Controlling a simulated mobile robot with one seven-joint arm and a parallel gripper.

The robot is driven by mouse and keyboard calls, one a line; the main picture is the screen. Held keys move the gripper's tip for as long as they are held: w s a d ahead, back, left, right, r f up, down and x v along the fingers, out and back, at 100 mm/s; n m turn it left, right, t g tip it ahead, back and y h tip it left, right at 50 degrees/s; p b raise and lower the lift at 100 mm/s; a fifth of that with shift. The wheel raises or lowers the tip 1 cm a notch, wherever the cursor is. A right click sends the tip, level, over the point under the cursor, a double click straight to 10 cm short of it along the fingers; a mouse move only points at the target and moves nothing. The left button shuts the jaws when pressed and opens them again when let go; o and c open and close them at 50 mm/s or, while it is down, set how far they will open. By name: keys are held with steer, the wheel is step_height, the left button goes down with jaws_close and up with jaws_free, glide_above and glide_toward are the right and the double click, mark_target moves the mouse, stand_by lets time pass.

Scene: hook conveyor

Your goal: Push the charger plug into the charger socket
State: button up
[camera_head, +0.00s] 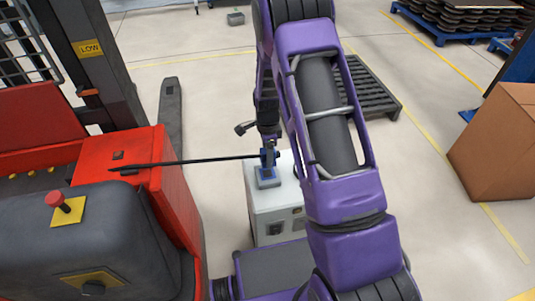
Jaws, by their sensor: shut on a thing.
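My gripper (268,146) points down above the top of a white cabinet (257,213) and is shut on a small blue piece (267,157), which I take to be the charger plug. A straight black cable (195,162) runs from the plug to the top of the red truck at left. Directly below the plug, a blue-grey block (268,179) sits on the cabinet top; it looks like the charger socket. The plug appears lined up over it, close or touching. The gripper fingers and the contact are too small to make out.
The red truck (176,190) with a red stop button (55,198) stands close on the left. My purple arm covers much of the middle. A dark pallet (368,88) lies behind, and a cardboard box (497,142) stands at right. Floor between is clear.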

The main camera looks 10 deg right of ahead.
mark_target(267, 174)
steer(key=shift+f+b, duration=1.4)
steer(key=shift+f, duration=1.15)
steer(key=shift+a+f+b, duration=0.1)
steer(key=shift+f+b, duration=0.45)
stand_by(0.5)
steer(key=o, duration=1.3)
steer(key=shift+o, duration=0.2)
steer(key=shift+r, duration=0.1)
step_height(267, 174, up, 17)
steer(key=p, duration=0.2)
steer(key=shift+r+p, duration=0.15)
steer(key=shift+p, duration=0.25)
